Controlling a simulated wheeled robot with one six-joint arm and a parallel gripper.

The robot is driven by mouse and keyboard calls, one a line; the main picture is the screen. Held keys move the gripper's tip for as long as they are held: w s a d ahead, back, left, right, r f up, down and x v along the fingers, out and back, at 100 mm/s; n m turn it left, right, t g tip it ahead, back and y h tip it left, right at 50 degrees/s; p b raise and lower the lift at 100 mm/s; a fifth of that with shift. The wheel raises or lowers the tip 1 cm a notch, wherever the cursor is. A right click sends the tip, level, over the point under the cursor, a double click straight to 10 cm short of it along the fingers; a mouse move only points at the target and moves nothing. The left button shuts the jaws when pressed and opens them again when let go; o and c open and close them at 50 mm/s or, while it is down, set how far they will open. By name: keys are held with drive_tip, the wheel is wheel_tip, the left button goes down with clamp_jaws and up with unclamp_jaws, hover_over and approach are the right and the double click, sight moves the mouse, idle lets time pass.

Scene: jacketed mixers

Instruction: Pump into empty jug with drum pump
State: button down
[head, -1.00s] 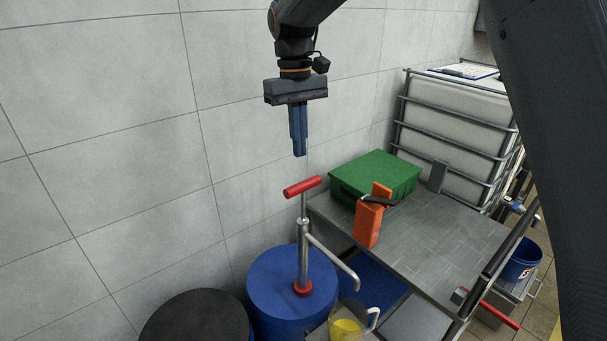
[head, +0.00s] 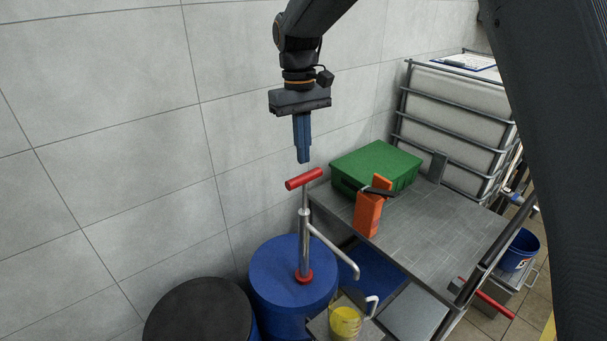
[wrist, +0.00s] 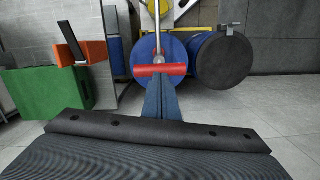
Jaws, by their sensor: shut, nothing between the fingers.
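The drum pump stands upright on the blue drum (head: 270,278), with a red T-handle (head: 304,179) on its raised rod and a metal body (head: 304,240) below. Its bent spout (head: 335,251) points down to the right, over or near the clear jug (head: 345,322), which shows yellow inside. My gripper (head: 304,160) is shut and empty, fingers pointing down, just above the red handle in the head view. In the wrist view the red handle (wrist: 160,70) lies just past the fingertips (wrist: 159,78). I cannot tell whether they touch.
A black-topped drum (head: 200,318) stands left of the blue drum. A grey bench (head: 440,235) on the right holds a green case (head: 376,165) and an orange holder (head: 368,214). A caged white tank (head: 455,105) stands behind. A blue bucket (head: 521,250) is at far right. Tiled wall is behind.

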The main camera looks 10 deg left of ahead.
drive_tip(key=shift+s+d+f+b, duration=0.15)
drive_tip(key=shift+f+b, duration=0.4)
drive_tip(key=shift+f, duration=0.8)
wheel_tip(320, 180, down, 8)
drive_tip(key=b, duration=0.2)
drive_tip(key=shift+r+b, duration=0.2)
drive_tip(key=shift+b, duration=0.2)
drive_tip(key=shift+w+a+r+p, duration=0.2)
drive_tip(key=shift+w+a+r, duration=0.1)
drive_tip(key=shift+w+a, duration=0.25)
drive_tip(key=shift+w+a+r+p, duration=0.15)
drive_tip(key=shift+w+a+r, duration=0.15)
drive_tip(key=shift+w+a, duration=0.25)
drive_tip(key=shift+w+d, duration=0.1)
wheel_tip(320, 180, up, 8)
drive_tip(key=b, duration=0.3)
drive_tip(key=shift+w+a, duration=0.25)
drive_tip(key=shift+w, duration=0.05)
drive_tip(key=shift+f, duration=0.1)
